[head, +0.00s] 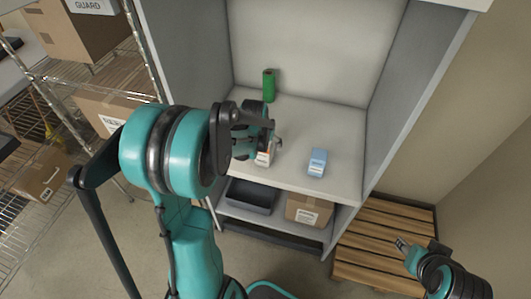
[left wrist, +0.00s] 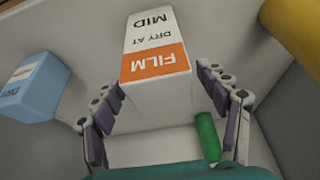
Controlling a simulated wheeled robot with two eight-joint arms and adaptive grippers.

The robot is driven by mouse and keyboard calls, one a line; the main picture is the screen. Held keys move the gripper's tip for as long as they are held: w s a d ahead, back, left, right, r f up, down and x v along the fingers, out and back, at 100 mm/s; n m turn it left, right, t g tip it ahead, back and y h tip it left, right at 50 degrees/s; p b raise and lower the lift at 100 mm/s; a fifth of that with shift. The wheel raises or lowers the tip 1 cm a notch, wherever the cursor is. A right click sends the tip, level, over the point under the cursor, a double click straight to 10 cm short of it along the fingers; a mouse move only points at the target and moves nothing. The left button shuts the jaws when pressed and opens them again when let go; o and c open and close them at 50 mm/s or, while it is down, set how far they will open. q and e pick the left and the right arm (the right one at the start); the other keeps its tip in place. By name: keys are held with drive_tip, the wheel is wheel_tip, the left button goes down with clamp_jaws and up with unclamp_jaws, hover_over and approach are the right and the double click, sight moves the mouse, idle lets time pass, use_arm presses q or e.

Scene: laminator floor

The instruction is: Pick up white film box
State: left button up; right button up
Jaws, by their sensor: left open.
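The white film box (left wrist: 155,58) has an orange band with the word FILM. In the left wrist view it stands between the two spread fingers of my left gripper (left wrist: 158,85), with gaps visible on both sides. In the head view the box (head: 265,158) stands on the white shelf (head: 340,138), partly hidden by my left gripper (head: 268,141). My left gripper is open around the box. My right gripper (head: 403,245) is away from it, low at the right above a wooden pallet; its jaw gap is too small to make out.
A light blue box (head: 317,162) stands right of the film box. A green cylinder (head: 268,85) stands behind. A yellow object (left wrist: 296,28) shows in the left wrist view. Grey cabinet walls flank the shelf. Below are a dark tray (head: 250,196) and a cardboard box (head: 308,212).

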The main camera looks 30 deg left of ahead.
use_arm(q)
drive_tip(key=shift+x, duration=0.95)
drive_tip(key=shift+r, duration=0.1)
drive_tip(key=c, duration=1.5)
